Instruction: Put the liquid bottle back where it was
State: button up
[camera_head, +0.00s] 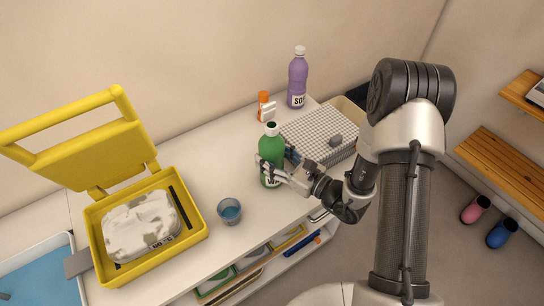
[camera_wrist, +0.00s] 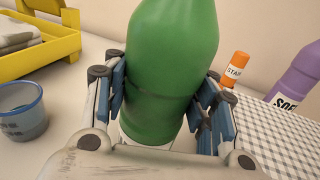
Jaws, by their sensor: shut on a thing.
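A green bottle (camera_head: 271,153) with a dark cap and a partly hidden white label stands upright on the white counter in the head view. My gripper (camera_head: 277,167) is shut around its body from the front right. In the wrist view the green bottle (camera_wrist: 170,60) fills the middle, with a blue-padded finger of my gripper (camera_wrist: 165,105) on each side. I cannot tell whether the base touches the counter.
A small blue cup (camera_head: 229,211) stands left of the bottle, near the front edge. An open yellow case (camera_head: 195,235) is farther left. A checkered cloth (camera_head: 318,122), an orange-capped item (camera_head: 263,105) and a purple bottle (camera_head: 297,80) are behind and right.

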jog(key=o, duration=1.5)
jog(key=shift+f, duration=0.1)
